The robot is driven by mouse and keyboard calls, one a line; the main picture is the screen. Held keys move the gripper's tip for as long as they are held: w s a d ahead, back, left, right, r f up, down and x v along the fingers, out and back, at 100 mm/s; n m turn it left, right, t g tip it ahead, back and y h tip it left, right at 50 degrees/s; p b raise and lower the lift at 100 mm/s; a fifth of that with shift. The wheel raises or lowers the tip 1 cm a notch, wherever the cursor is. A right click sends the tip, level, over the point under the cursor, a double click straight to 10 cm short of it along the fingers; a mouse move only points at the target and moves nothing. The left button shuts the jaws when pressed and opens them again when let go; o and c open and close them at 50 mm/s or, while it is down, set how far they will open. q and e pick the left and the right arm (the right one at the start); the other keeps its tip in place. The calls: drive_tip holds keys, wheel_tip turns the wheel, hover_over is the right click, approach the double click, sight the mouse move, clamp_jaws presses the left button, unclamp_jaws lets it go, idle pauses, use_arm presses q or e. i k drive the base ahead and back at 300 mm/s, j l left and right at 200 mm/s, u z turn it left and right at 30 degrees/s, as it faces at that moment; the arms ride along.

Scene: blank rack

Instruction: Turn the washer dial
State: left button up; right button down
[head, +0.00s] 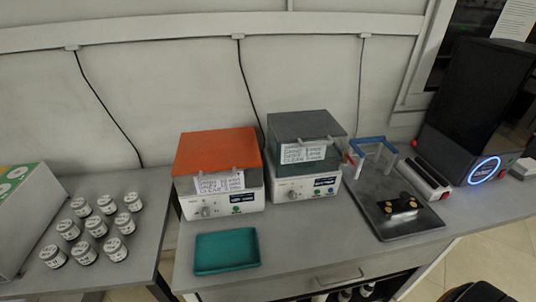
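Two white bench machines stand side by side on the grey bench, each with a small knob on its front. The left machine (222,206) has an orange lid (215,148), and its dial (205,211) is at the left of its front panel. The right machine (305,188) has a grey lid (303,125), and its dial (292,195) is also at the left of its front. Handwritten labels hang on both lids. I cannot tell which machine is the washer, nor read the dial settings.
A teal tray (226,251) lies before the orange-lidded machine. Several lidded jars (97,227) stand on the left table. A dark board (400,228) with a blue frame (373,141) and a black fixture (402,205) lies right, beside a black machine with a lit ring (484,170).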

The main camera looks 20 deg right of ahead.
sight(293, 195)
drive_tip(key=l+u, duration=0.2)
drive_tip(key=l, duration=0.25)
drive_tip(key=k+l+u, duration=0.2)
drive_tip(key=l, duration=0.2)
drive_tip(key=k+l+u, duration=0.2)
drive_tip(key=l, duration=0.2)
drive_tip(key=l+u, duration=0.2)
drive_tip(key=l, duration=0.2)
drive_tip(key=k+l+u, duration=0.15)
drive_tip(key=k+l, duration=0.25)
drive_tip(key=l, duration=0.15)
drive_tip(key=k+l, duration=0.2)
drive_tip(key=l, duration=0.25)
drive_tip(key=k+l, duration=0.25)
drive_tip(key=l, duration=0.15)
drive_tip(key=k+l, duration=0.2)
drive_tip(key=l, duration=0.25)
drive_tip(key=k+l+u, duration=0.1)
drive_tip(key=k+l, duration=0.15)
drive_tip(key=l, duration=0.15)
drive_tip(key=u, duration=0.15)
drive_tip(key=j+z, duration=0.1)
drive_tip(key=z, duration=0.3)
drive_tip(key=i+j+z, duration=0.25)
drive_tip(key=j+z, duration=0.15)
drive_tip(key=j, duration=0.95)
drive_tip(key=j+z, duration=0.4)
drive_tip(key=j, duration=0.95)
